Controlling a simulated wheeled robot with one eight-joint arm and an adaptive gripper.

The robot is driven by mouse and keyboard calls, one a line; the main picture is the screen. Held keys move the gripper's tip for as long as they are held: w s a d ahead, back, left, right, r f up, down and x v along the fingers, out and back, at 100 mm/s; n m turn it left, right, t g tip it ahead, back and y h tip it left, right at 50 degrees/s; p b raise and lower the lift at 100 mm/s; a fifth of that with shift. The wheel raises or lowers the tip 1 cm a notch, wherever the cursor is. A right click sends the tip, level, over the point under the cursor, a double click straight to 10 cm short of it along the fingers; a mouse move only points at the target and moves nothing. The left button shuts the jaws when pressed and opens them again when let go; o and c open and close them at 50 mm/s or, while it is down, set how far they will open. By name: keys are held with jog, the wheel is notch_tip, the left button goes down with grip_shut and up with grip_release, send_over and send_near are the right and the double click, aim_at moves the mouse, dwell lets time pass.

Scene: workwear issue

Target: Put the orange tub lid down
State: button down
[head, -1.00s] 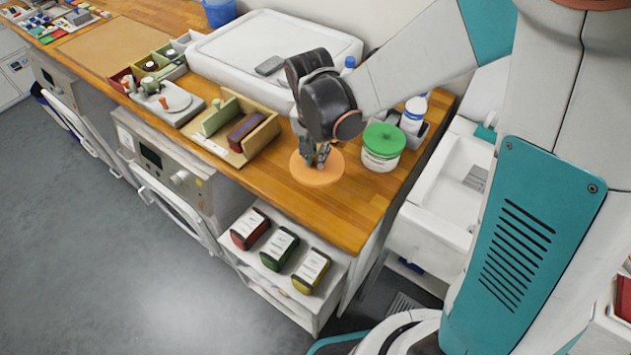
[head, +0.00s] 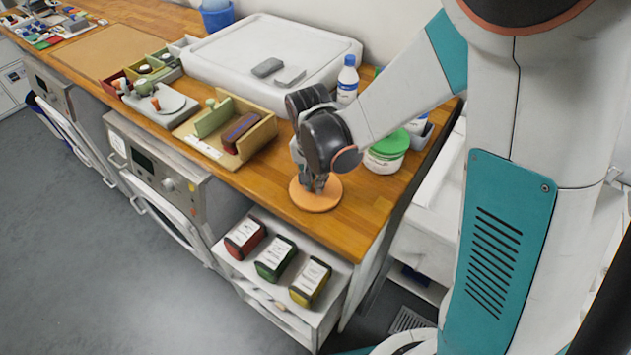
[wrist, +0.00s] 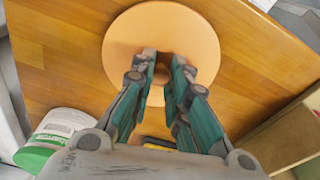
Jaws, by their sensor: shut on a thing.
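The orange tub lid (head: 315,200) is a flat round disc, lying level at or just above the wooden worktop near its right front corner. I cannot tell for sure whether it touches the wood. My gripper (head: 316,184) points down over its middle, shut on the lid's raised centre, which the fingers mostly hide. In the wrist view the lid (wrist: 122,48) shows whole behind the fingertips (wrist: 164,64).
A tub with a green lid (head: 388,148) stands behind the orange lid, partly hidden by my arm. A wooden tray (head: 262,135) is to the left. Bare wood surrounds the lid.

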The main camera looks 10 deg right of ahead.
aim_at(313, 193)
jog(key=shift+f, duration=0.1)
jog(key=c, duration=1.6)
grip_release()
jog(key=shift+o, duration=0.2)
notch_tip(313, 193, up, 12)
jog(key=s+p, duration=0.1)
jog(key=p, duration=0.7)
jog(key=shift+a, duration=0.4)
jog(key=shift+s, duration=0.1)
